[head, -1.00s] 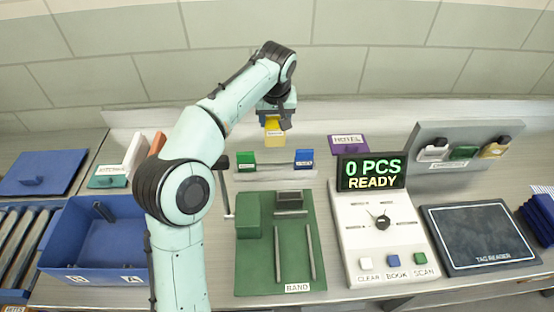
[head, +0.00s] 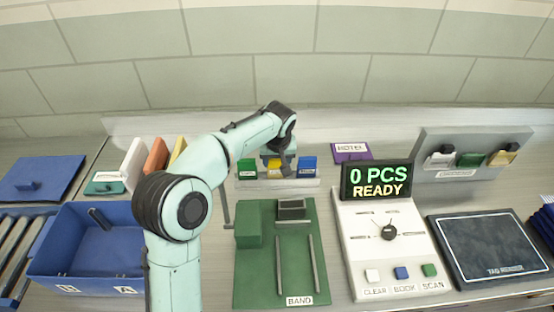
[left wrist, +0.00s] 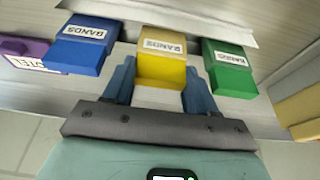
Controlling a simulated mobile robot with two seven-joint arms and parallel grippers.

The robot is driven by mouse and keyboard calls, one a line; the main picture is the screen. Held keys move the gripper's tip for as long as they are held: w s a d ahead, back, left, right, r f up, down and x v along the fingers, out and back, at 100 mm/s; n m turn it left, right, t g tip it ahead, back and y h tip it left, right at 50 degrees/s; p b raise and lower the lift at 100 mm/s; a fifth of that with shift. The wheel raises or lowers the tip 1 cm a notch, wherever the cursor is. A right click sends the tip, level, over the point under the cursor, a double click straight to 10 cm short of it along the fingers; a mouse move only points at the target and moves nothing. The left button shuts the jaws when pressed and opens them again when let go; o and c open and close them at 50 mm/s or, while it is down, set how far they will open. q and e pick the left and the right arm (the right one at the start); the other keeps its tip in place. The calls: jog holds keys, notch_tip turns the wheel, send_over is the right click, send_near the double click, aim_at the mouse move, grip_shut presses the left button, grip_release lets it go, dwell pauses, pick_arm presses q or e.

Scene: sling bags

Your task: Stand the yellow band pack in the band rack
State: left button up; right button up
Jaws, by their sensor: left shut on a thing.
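The yellow band pack (head: 273,167) is between the green pack (head: 246,168) and the blue pack (head: 306,166) at the band rack (head: 300,184). My left gripper (head: 280,166) is shut on it from behind and above. In the left wrist view the yellow pack (left wrist: 162,68) sits between the two blue fingers of the left gripper (left wrist: 160,82), its BANDS label facing up. It looks level with its neighbours, with gaps on both sides. Its bottom is hidden, so I cannot tell whether it touches the rack floor. My right gripper is not in view.
In front of the rack is a green BAND board (head: 262,290) with rails and blocks. A console (head: 385,240) reading "0 PCS READY" stands to the right, beside a tag reader (head: 488,245). A purple HOTEL block (head: 351,153) is right of the rack. A blue bin (head: 90,250) is at left.

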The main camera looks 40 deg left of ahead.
pick_arm(q)
jog(key=shift+f, duration=0.15)
jog(key=o, duration=1.1)
jog(key=shift+r, duration=0.25)
jog(key=p+v, duration=0.1)
jog(key=v, duration=1.1)
jog(key=shift+f, duration=0.15)
